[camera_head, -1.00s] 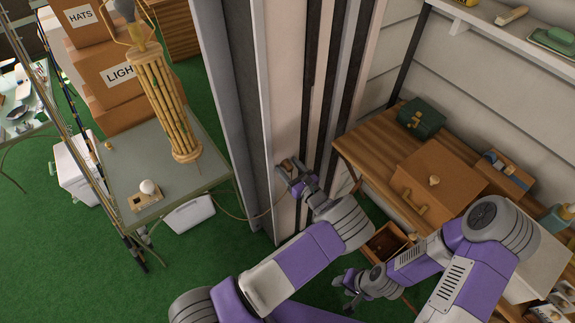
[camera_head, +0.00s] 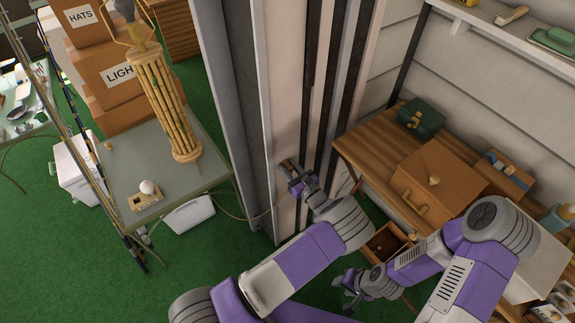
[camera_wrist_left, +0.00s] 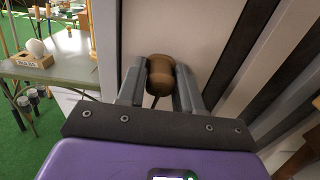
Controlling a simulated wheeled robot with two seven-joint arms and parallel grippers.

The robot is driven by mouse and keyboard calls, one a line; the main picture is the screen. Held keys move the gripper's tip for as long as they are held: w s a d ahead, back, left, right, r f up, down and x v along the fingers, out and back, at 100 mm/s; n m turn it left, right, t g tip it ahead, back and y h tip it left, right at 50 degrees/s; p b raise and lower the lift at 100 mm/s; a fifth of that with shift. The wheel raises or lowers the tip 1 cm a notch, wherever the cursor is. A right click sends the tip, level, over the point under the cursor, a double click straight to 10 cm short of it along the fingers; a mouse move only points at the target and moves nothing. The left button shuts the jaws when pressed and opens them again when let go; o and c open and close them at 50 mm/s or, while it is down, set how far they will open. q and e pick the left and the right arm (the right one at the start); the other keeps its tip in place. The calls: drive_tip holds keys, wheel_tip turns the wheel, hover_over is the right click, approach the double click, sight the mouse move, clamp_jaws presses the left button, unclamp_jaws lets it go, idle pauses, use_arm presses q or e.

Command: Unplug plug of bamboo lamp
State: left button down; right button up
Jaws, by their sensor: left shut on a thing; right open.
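The bamboo lamp (camera_head: 165,100) stands upright on a grey-green table (camera_head: 180,185) at the left of the head view. Its cord (camera_head: 230,215) runs from the table to the wall post. My left gripper (camera_head: 287,166) is at the pale post panel, shut on the brown plug. In the left wrist view the round brown plug (camera_wrist_left: 160,68) sits between the two fingers, close to the panel, with the cord below it. I cannot tell whether the plug still sits in an outlet, as its far side is hidden. My right gripper (camera_head: 342,282) is open and empty, low at the right of centre.
A wooden workbench (camera_head: 365,140) on the right bears a brown box (camera_head: 440,185) and a green box (camera_head: 421,117). A small open drawer or box (camera_head: 386,243) is near my right arm. Cardboard boxes (camera_head: 115,80) stand behind the lamp. Green floor is clear at lower left.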

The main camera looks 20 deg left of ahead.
sight(291, 171)
use_arm(q)
drive_tip(key=shift+d, duration=0.1)
drive_tip(key=shift+p+v, duration=0.35)
drive_tip(key=shift+v, duration=2.6)
